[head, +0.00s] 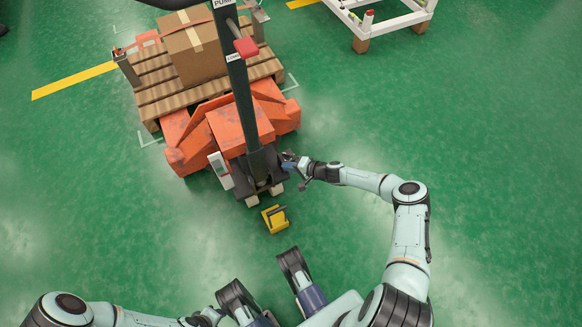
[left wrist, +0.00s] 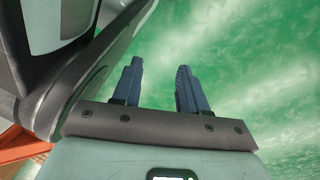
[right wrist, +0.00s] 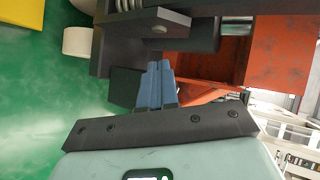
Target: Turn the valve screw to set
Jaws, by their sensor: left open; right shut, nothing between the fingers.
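An orange pallet truck (head: 240,125) stands with its dark tiller (head: 240,90) upright. At the tiller's foot is a dark pump block (head: 262,168). My right gripper (head: 291,161) is at the right side of this block. In the right wrist view the right gripper (right wrist: 158,68) is shut and empty, fingertips close under a dark block (right wrist: 150,22) with a small round screw-like head (right wrist: 160,29). I cannot tell whether the fingers touch it or whether it is the valve screw. My left gripper (left wrist: 158,72) is open and empty, over bare floor.
A cardboard box (head: 195,47) sits on a wooden pallet (head: 155,95) on the truck. A small yellow object (head: 275,218) lies on the floor before the truck. A white frame (head: 385,18) stands at the back right. Green floor on the right is clear.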

